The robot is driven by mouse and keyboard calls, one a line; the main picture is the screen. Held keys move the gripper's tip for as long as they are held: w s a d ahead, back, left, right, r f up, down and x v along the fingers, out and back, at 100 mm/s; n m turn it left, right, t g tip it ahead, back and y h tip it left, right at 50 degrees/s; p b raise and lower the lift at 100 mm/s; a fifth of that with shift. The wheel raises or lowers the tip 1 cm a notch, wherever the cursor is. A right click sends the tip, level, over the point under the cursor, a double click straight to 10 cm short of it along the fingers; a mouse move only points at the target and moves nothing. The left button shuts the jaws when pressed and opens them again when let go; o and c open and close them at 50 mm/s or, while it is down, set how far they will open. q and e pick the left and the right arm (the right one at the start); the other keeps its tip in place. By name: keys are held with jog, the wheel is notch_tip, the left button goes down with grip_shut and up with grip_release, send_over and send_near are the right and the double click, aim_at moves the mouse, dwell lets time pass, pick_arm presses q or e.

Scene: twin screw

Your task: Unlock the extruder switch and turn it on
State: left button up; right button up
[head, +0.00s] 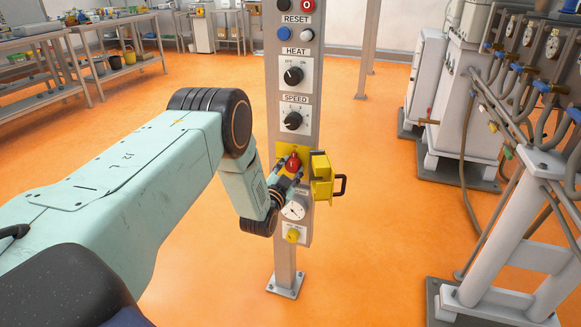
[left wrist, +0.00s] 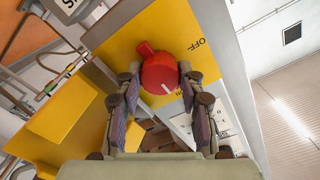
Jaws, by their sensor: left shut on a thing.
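The red switch knob (head: 294,162) sits on a yellow plate (head: 283,150) on the grey control post. In the left wrist view the knob (left wrist: 159,72) has a white mark towards its lower right edge, and OFF is printed on the yellow plate (left wrist: 150,33) to its right. My left gripper (head: 292,170) is shut on the knob, with one finger at each side; the fingers (left wrist: 158,82) show in the left wrist view. The yellow cover (head: 321,177) stands swung open to the right, with a dark loop (head: 341,186) at its outer side. My right gripper is out of view.
The post (head: 283,265) carries HEAT (head: 293,76) and SPEED (head: 292,121) dials above the switch, and a gauge (head: 294,211) and yellow knob (head: 292,235) below. Machines with hoses (head: 465,100) stand at the right. Benches (head: 75,50) line the back left. Orange floor around the post is clear.

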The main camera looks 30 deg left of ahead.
pick_arm(q)
jog(key=shift+r, duration=0.15)
dwell(0.4)
jog(key=o, duration=1.2)
jog(key=v, duration=1.2)
